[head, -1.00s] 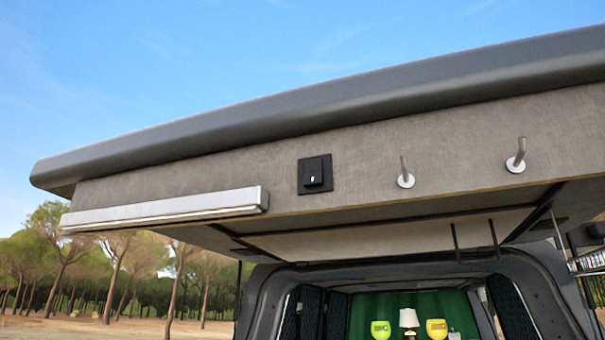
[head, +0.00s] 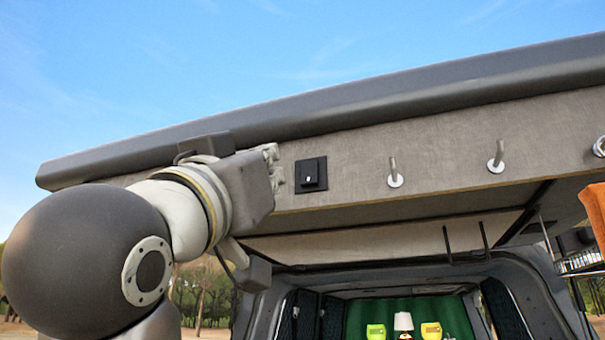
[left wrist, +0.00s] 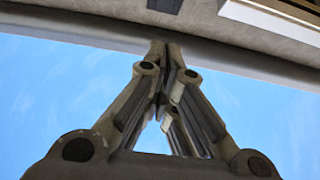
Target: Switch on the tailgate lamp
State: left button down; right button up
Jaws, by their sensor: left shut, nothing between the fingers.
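The black square switch (head: 311,175) is on the grey-brown tailgate panel (head: 440,150); it also shows at the top edge of the left wrist view (left wrist: 165,5). My left gripper (head: 275,166) is shut and empty, its fingertips just left of the switch in the head view. In the left wrist view its tips (left wrist: 163,46) meet below the switch in the picture, with a gap between them. The pale lamp bar (left wrist: 272,18) shows at the top right of the left wrist view; my arm hides it in the head view. I cannot tell whether it is lit. My right gripper is not in view.
Two metal hooks (head: 393,173) (head: 496,157) stick out of the panel right of the switch. An orange item (head: 595,207) hangs at the right edge. The dark tailgate edge (head: 330,105) runs above the panel. The van's interior is below.

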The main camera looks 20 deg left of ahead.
pick_arm(q)
jog(key=shift+w, duration=0.15)
jog(key=p, duration=0.7)
send_near(309, 163)
notch_tip(309, 163, up, 3)
jog(key=w+p, duration=0.1)
jog(key=w, duration=0.1)
jog(key=w+p, duration=0.1)
jog(key=shift+w+f+p, duration=0.2)
jog(key=shift+w+p, duration=0.15)
jog(key=shift+w, duration=0.05)
jog(key=shift+s, duration=0.15)
